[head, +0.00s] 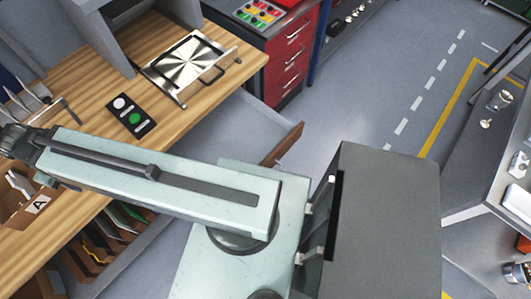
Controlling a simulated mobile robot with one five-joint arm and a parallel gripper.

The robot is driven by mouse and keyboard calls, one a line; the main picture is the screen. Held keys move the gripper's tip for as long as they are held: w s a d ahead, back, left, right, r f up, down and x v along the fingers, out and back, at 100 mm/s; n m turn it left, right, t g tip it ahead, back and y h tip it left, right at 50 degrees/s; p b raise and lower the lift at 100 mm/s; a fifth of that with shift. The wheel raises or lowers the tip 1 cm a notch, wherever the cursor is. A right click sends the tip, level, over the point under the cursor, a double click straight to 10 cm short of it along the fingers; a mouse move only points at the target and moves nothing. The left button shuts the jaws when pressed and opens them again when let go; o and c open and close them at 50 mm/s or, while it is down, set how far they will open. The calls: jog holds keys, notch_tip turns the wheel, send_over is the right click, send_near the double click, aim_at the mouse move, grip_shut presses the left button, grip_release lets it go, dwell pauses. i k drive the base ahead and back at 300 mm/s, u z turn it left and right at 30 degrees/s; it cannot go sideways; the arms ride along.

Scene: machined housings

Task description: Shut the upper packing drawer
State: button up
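A drawer with a pale grey inside (235,128) stands pulled out from under the wooden bench top. I take it to be the upper packing drawer. Its brown front panel (287,143) shows at its far right end, well clear of the bench edge. My pale green arm crosses in front of it and hides its near part. The arm reaches left to a dark joint at the left edge of the picture. My gripper is not visible in this view.
The wooden bench (85,100) carries a steel plate fixture (187,62) and a black button box (131,117). Files (115,232) stand below the bench. A red drawer cabinet (290,62) stands behind. Grey floor (360,110) is clear at centre right; another bench (470,160) stands right.

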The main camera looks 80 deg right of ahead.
aim_at(242, 127)
jog(key=z, duration=2.65)
jog(key=k, duration=0.8)
jog(key=u, duration=0.8)
jog(key=k, duration=0.45)
jog(key=u, duration=0.6)
jog(key=i, duration=0.5)
jog(key=z, duration=0.1)
